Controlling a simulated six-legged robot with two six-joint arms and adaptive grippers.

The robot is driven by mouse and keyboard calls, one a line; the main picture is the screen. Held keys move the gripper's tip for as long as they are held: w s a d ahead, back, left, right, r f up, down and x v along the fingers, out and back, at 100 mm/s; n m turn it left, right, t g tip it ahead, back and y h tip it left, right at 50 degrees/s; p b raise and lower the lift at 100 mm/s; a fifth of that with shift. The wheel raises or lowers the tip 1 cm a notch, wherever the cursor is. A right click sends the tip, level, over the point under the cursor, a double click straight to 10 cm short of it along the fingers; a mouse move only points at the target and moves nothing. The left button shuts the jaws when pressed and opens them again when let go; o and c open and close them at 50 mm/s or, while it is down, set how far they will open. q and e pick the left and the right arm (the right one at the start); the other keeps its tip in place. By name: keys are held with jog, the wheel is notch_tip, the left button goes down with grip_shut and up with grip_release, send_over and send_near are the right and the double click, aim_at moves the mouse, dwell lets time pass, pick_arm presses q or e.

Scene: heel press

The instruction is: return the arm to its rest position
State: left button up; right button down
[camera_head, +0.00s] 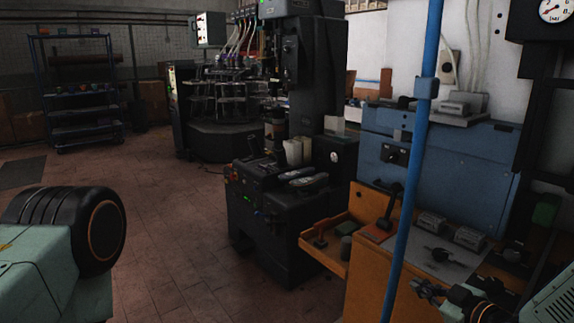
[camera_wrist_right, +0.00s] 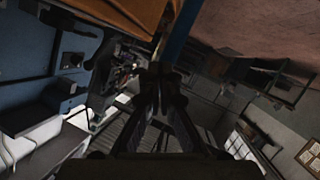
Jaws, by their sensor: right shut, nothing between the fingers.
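My right gripper (camera_head: 428,291) is at the lower right of the head view, in front of the orange bench (camera_head: 365,285) and just right of the blue pole (camera_head: 410,170). In the right wrist view, its two fingers (camera_wrist_right: 160,76) come together at the tips, with nothing between them. The right arm enters from the lower right corner of the head view. My left gripper does not show in either view.
The blue pole stands close to the right gripper. A blue machine (camera_head: 440,165) rises behind the bench. A black press (camera_head: 285,225) stands in the middle, and a blue shelf rack (camera_head: 85,105) at the back left. The tiled floor (camera_head: 175,240) at centre left is clear.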

jog(key=s+a+f+m+g+h, duration=0.1)
jog(key=s+a+f+m+g, duration=0.25)
jog(key=s+f, duration=0.45)
jog(key=s+a+f+m+g+h, duration=0.2)
jog(key=s+f+m+g, duration=0.25)
jog(key=s+f, duration=0.35)
jog(key=s+f+g+h+b, duration=0.1)
jog(key=s+f+g, duration=0.1)
jog(key=s, duration=0.9)
jog(key=s+a+f+m+g, duration=0.1)
jog(key=s+f+g, duration=0.1)
jog(key=s, duration=1)
jog(key=shift+s+a+g+h+b, duration=0.2)
jog(key=shift+g+h+b, duration=0.2)
jog(key=shift+g, duration=0.3)
jog(key=shift+f, duration=0.1)
